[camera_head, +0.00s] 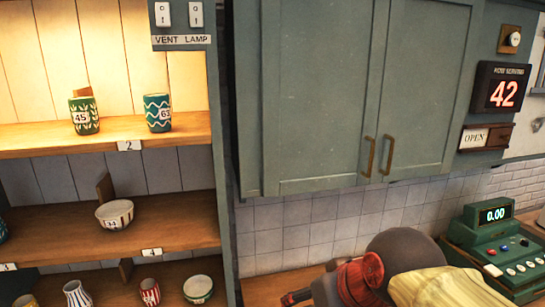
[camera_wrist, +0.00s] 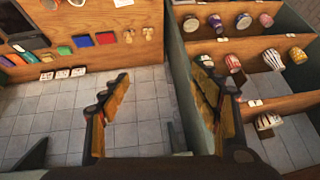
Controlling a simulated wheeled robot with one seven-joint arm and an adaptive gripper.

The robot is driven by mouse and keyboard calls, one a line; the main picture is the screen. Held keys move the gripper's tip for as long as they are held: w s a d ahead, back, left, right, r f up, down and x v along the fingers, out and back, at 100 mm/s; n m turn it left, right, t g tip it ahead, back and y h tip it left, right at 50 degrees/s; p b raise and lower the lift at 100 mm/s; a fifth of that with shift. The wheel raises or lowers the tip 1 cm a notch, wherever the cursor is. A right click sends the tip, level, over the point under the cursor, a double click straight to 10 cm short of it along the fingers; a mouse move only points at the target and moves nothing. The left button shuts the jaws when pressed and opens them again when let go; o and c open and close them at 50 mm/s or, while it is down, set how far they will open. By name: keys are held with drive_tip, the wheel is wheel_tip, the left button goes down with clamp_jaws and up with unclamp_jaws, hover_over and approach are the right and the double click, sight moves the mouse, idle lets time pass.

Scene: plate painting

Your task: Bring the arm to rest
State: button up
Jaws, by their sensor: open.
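My gripper (camera_wrist: 163,78) shows in the wrist view with its two fingers spread wide apart. Nothing is between the fingers. In the head view, parts of my arm (camera_head: 372,280) show at the lower right, in front of the counter and below the cabinet. I cannot make out the fingers clearly there.
A wooden shelf (camera_head: 130,194) at left holds several cups and bowls, including green cup 45 (camera_head: 84,116) and teal cup 63 (camera_head: 157,113). A closed grey-green cabinet (camera_head: 320,90) hangs above the counter. A green cash register (camera_head: 490,245) stands at right.

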drive_tip(key=s+d+f+m+h+b, duration=0.1)
drive_tip(key=s+d+f+b, duration=0.2)
drive_tip(key=f, duration=0.4)
drive_tip(key=s+d+f+h+b, duration=0.1)
drive_tip(key=s+d+f+b, duration=0.3)
drive_tip(key=f, duration=0.4)
drive_tip(key=s+d+f+m+b, duration=0.1)
drive_tip(key=s+d+f+b, duration=0.2)
drive_tip(key=f, duration=0.4)
drive_tip(key=shift+s+d+f+m+h+b, duration=0.15)
drive_tip(key=shift+d+f+m+h+b, duration=0.2)
drive_tip(key=shift+d+b, duration=0.55)
